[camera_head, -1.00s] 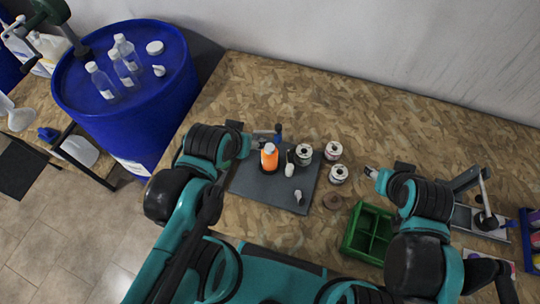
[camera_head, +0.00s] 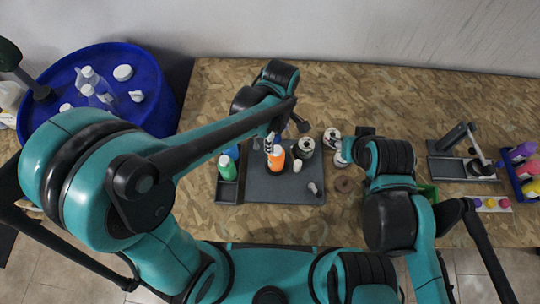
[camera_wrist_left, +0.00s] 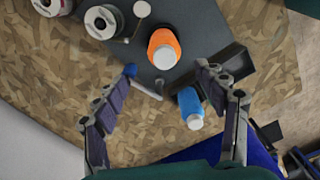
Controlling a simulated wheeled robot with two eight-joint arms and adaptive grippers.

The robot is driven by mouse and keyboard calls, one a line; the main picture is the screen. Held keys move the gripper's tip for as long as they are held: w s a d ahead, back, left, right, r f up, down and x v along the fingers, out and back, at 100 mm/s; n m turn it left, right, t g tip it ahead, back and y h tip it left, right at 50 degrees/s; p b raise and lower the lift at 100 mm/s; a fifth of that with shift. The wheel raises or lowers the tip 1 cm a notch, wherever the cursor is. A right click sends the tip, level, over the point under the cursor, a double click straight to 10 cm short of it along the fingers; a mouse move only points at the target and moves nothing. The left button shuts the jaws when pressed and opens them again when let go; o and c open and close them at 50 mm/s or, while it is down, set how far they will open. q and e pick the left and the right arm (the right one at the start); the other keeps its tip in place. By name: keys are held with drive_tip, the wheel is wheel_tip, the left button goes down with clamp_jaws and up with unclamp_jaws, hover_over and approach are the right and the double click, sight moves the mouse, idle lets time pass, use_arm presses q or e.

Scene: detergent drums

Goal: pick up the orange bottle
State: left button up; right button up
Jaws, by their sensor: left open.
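The orange bottle (camera_head: 276,158) stands upright, white cap up, on a dark grey mat (camera_head: 262,187). It also shows in the left wrist view (camera_wrist_left: 163,48), at the top middle. My left gripper (camera_head: 278,134) is at the far side of the bottle, reached over from the back edge of the mat. In the left wrist view my left gripper (camera_wrist_left: 167,70) has its two fingers spread wide and empty. The orange bottle lies just beyond the fingertips, apart from them. My right gripper (camera_head: 350,146) is right of the cans, partly hidden by its own wrist.
A green bottle (camera_head: 226,168) and a blue bottle (camera_head: 232,152) stand left of the orange one. A small white bottle (camera_head: 297,165) and cans (camera_head: 304,147) stand close on its right. A blue drum (camera_head: 165,105) is at the left. The wooden bench (camera_head: 420,95) is clear at the back.

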sight(277, 149)
use_arm(q)
drive_tip(key=f+b, duration=0.1)
drive_tip(key=f, duration=0.1)
drive_tip(key=f+b, duration=0.1)
drive_tip(key=f, duration=0.1)
drive_tip(key=s+f+b, duration=0.1)
drive_tip(key=f, duration=0.2)
drive_tip(key=shift+f, duration=0.1)
clamp_jaws()
